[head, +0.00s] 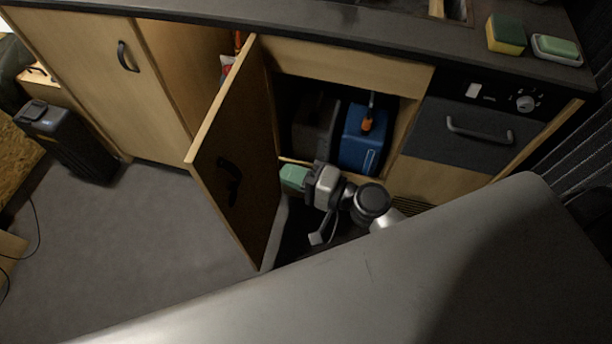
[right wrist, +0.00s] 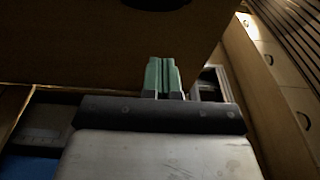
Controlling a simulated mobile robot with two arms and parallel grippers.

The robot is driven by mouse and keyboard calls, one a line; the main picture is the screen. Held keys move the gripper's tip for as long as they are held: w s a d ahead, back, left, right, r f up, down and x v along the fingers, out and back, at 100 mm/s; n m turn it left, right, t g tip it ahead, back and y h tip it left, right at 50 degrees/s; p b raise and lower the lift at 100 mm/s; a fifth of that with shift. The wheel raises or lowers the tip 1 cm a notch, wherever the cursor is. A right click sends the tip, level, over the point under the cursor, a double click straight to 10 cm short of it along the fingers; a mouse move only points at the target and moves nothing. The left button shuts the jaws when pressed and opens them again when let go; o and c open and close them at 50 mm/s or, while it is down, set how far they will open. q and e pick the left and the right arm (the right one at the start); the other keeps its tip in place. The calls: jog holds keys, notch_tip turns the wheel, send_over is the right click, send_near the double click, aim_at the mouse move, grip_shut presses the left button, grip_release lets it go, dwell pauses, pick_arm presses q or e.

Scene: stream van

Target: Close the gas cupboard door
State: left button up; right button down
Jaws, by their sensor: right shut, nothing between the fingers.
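The wooden cupboard door (head: 235,150) stands open, jutting out from the cupboard front. A dark handle (head: 228,182) is on the face turned toward the right. Red and orange items (head: 228,66) show past its upper edge; most of the space behind is hidden. My right gripper (head: 292,177), with green fingers, is on the handle side, close to the door's face. In the right wrist view its fingers (right wrist: 163,76) are shut and empty, pointing at the brown door panel (right wrist: 90,45). I cannot tell whether they touch it. My left gripper is not in view.
An open compartment to the right holds a blue canister (head: 363,140) and a dark one. The worktop (head: 330,22) runs above. A black case (head: 70,140) stands left; the grey floor (head: 140,230) between is clear.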

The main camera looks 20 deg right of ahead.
jog(key=w+a+p, duration=0.2)
jog(key=w+a, duration=0.1)
jog(key=a, duration=0.4)
